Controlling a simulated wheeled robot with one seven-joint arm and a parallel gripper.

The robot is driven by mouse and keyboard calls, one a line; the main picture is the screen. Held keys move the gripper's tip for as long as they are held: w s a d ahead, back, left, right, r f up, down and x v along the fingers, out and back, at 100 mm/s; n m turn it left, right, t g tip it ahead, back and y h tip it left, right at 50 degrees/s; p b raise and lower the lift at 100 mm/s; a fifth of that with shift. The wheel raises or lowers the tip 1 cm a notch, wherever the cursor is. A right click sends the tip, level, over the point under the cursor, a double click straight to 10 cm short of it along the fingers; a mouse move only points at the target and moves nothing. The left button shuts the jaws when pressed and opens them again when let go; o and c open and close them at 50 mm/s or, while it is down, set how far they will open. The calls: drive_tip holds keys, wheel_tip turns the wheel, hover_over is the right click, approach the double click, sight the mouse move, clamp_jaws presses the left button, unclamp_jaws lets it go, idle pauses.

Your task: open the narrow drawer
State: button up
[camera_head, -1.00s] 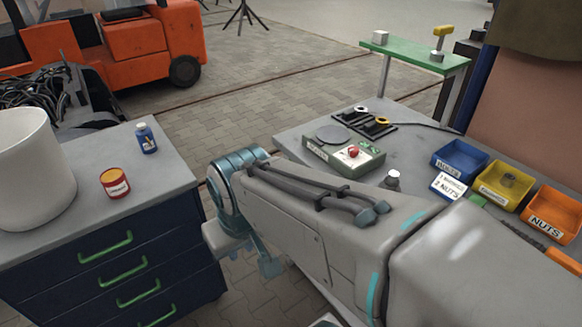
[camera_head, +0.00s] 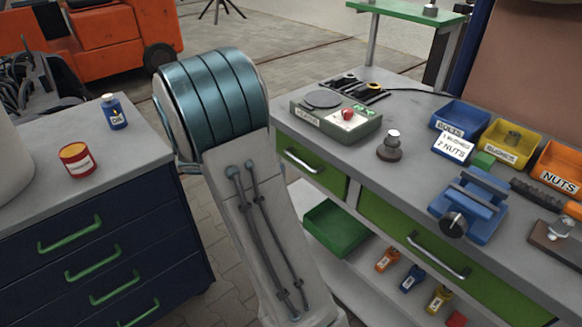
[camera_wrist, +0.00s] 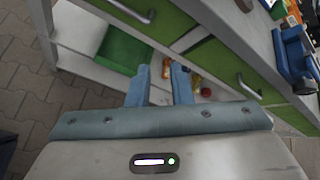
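The narrow drawer (camera_head: 322,178) has a green front with a silver bar handle (camera_head: 303,161), at the left end of the grey workbench. Its front looks flush with the bench, so it is closed. In the wrist view the narrow drawer (camera_wrist: 170,20) is at the top, with its handle (camera_wrist: 130,12) near the upper edge. My gripper (camera_wrist: 161,68) shows there with two blue fingers apart and nothing between them. It is below the handle in that picture and not touching it. In the head view my arm hides the gripper.
A wider green drawer (camera_head: 395,235) with its own handle (camera_head: 438,257) is to the right. A blue vise (camera_head: 470,205) sits on the benchtop. A dark blue drawer cabinet (camera_head: 150,240) stands left of my arm.

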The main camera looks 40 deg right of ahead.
sight(294, 160)
drive_tip(key=w+d+f+n+t+h+b, duration=0.3)
drive_tip(key=w+f+n+h, duration=0.1)
drive_tip(key=w+f+n, duration=0.6)
drive_tip(key=shift+n+g, duration=0.4)
drive_tip(key=shift+n, duration=0.2)
drive_tip(key=x, duration=0.4)
drive_tip(key=r+b+x, duration=0.1)
drive_tip(key=x, duration=0.4)
drive_tip(key=s+x, duration=0.1)
drive_tip(key=x, duration=0.3)
drive_tip(key=shift+w+d+r, duration=0.1)
drive_tip(key=shift+d+r, duration=0.05)
drive_tip(key=shift+d, duration=0.35)
clamp_jaws()
